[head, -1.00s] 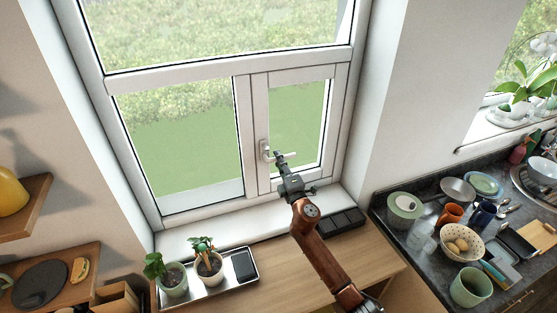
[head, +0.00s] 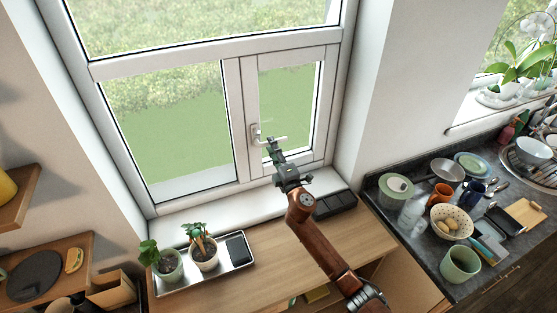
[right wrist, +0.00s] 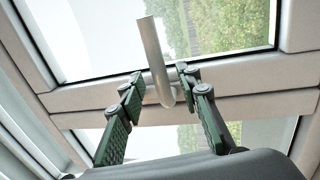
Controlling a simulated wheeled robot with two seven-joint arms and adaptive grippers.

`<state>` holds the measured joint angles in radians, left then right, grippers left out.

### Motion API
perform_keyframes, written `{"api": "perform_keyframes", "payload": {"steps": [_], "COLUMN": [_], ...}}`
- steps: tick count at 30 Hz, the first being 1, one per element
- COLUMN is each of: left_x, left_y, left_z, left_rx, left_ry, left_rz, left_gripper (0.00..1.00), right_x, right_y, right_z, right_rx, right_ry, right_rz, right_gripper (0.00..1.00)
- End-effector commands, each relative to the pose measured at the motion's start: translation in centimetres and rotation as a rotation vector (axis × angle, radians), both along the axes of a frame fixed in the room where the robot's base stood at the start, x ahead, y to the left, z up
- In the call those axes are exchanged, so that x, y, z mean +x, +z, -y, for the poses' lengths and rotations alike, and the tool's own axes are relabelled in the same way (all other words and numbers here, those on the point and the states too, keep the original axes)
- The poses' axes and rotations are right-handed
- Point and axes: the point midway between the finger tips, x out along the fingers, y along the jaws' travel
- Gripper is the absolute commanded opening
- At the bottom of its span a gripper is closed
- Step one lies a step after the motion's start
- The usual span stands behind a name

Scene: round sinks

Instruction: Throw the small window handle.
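The small window handle (head: 255,134) is a pale metal lever on the frame of the small right-hand sash (head: 248,95). In the head view its lever points right, about level. In the right wrist view the handle (right wrist: 154,62) stands between the two green-padded fingers, near their tips. My right gripper (head: 271,145) is at the lever, just below it in the head view. Its fingers (right wrist: 160,77) are spread apart with gaps beside the lever, and are not closed on it. The sash looks shut. My left gripper is not in view.
A wooden counter (head: 270,258) below the window holds a metal tray (head: 208,274) with two potted plants and a dark flat item. A dark divided box (head: 333,203) stands on the sill side. Crowded dishes cover the dark worktop (head: 415,250) at right. Shelves are at left.

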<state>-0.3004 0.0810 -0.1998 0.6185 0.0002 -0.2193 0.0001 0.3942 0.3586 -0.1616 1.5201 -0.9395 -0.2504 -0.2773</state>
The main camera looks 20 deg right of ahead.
Motion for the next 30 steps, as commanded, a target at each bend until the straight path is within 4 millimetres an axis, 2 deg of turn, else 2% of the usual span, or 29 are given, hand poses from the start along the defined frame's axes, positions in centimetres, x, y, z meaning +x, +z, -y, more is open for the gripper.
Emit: {"api": "perform_keyframes", "payload": {"steps": [6,12,18,30], "left_x": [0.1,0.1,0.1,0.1], "left_y": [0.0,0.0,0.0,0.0], "left_z": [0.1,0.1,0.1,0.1], "left_rx": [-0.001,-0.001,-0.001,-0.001], "left_ry": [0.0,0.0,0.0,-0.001], "left_rz": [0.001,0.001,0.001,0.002], "left_gripper": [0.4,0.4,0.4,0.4], "right_x": [-4.7,-7.9,-9.3,-9.3], "right_y": [-1.1,-1.7,-1.9,-1.9], "right_z": [0.1,0.1,0.1,0.1], "right_rx": [-0.001,0.0,-0.001,-0.001], "right_ry": [0.0,0.0,0.0,0.0], "right_rz": [-0.002,-0.002,-0.001,0.0], "right_gripper": [0.31,0.31,0.31,0.31]}}
